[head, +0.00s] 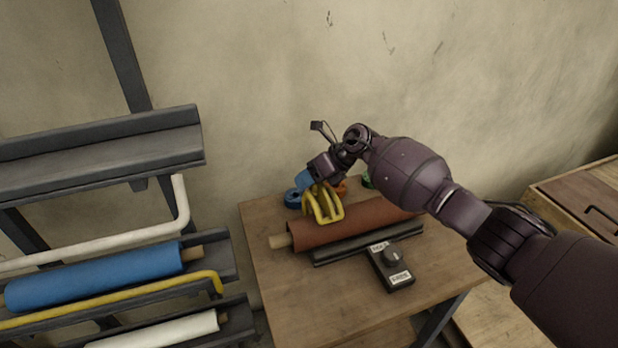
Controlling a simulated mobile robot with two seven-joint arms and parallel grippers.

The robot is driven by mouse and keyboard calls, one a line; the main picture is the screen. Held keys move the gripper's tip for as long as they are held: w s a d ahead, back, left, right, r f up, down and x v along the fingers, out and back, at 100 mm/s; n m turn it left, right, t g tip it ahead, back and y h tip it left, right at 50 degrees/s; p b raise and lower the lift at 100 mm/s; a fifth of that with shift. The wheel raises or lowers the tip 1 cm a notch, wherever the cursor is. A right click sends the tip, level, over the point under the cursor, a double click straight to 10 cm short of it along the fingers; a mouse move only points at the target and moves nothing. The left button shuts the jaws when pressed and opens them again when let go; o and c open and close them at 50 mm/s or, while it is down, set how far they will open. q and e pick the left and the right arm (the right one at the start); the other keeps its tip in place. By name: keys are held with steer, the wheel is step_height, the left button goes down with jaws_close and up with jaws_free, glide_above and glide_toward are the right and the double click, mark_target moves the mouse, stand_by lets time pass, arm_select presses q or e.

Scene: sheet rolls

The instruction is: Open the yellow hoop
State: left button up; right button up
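The yellow hoop (120,296) is a long bent bar on the rack at the left. It runs across in front of the blue roll (95,276), and its right end bends down toward the rack's end. Its left end is cut off by the picture edge. My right gripper (324,212), with yellow bent pieces at its tip, is over the table beside the brown roll, well to the right of the hoop. Its fingers overlap in this view, so their opening is unclear. My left gripper is not in view.
A white hoop (120,236) lies above the blue roll, and a white roll (165,331) below the yellow hoop. The wooden table (290,310) bears the brown roll (365,218), a dark control box (389,268) and a blue ring (292,198). A cabinet (585,200) stands at right.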

steer(key=shift+o, duration=1.1)
steer(key=shift+r, duration=0.15)
steer(key=shift+d+r, duration=0.25)
steer(key=shift+d, duration=0.1)
steer(key=v, duration=0.9)
steer(key=shift+d+r, duration=0.25)
steer(key=shift+r, duration=0.05)
steer(key=shift+s, duration=0.1)
